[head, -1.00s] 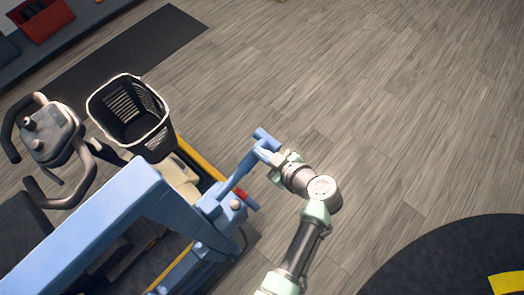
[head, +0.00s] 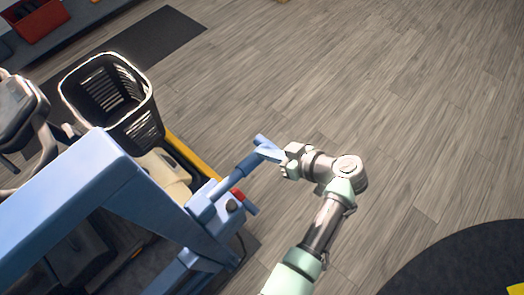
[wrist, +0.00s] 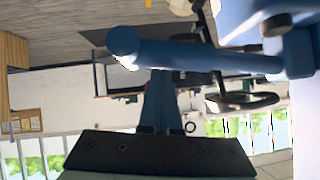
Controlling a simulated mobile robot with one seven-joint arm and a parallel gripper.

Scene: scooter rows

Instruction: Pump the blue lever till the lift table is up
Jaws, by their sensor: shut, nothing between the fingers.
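The table's height above the floor is hard to judge.
A red button (head: 237,195) sits on the housing close to the lever. A yellow edge strip (head: 192,152) runs beside the lift. A dark mat (head: 165,35) lies behind, and a round black mat (head: 465,265) lies lower right. The wooden floor between is clear.

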